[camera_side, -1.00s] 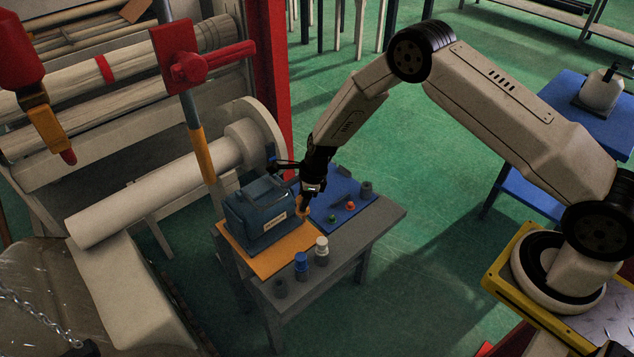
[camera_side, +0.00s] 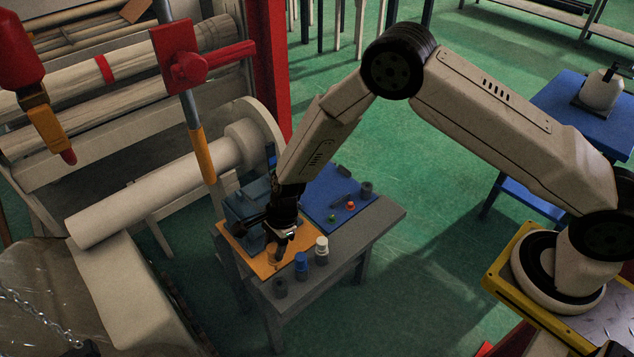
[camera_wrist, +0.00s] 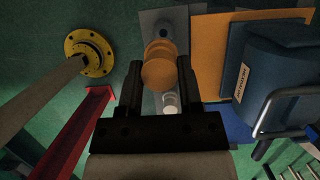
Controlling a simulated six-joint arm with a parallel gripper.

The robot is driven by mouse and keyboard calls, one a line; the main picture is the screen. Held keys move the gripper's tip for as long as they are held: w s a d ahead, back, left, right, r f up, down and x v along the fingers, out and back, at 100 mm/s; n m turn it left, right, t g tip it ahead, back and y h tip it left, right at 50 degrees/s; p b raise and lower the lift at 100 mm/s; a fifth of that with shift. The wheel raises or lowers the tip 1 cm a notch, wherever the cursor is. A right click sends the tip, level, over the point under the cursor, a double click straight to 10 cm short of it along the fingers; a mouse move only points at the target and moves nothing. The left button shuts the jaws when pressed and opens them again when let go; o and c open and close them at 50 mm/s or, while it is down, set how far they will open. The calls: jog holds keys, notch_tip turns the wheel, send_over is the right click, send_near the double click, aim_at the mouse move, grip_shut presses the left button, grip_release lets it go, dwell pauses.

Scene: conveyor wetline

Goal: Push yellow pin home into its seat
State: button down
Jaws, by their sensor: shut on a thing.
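The yellow pin (camera_wrist: 159,68), orange-yellow with a rounded stepped shape, is between my gripper's fingers in the wrist view (camera_wrist: 159,88). In the side view my gripper (camera_side: 281,247) is shut on it above the front of the orange mat, and only a bit of the pin (camera_side: 274,259) shows under the fingers. A dark grey cylindrical holder (camera_side: 280,287), likely the seat, stands empty at the table's near left corner. The pin appears apart from it. Its opening cannot be seen clearly.
A blue pin (camera_side: 301,262) and a white pin (camera_side: 321,247) stand in a row beside the grey holder. A blue-grey box (camera_wrist: 285,75) with a handle sits on the orange mat (camera_wrist: 208,60). The blue mat (camera_side: 325,195) carries small parts and another grey holder (camera_side: 366,188).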

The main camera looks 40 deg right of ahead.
jog(key=shift+f, duration=0.15)
jog(key=shift+f, duration=2.95)
jog(key=shift+f, duration=2.55)
jog(key=shift+c, duration=0.9)
grip_release()
jog(key=v, duration=0.8)
jog(key=shift+f, duration=0.1)
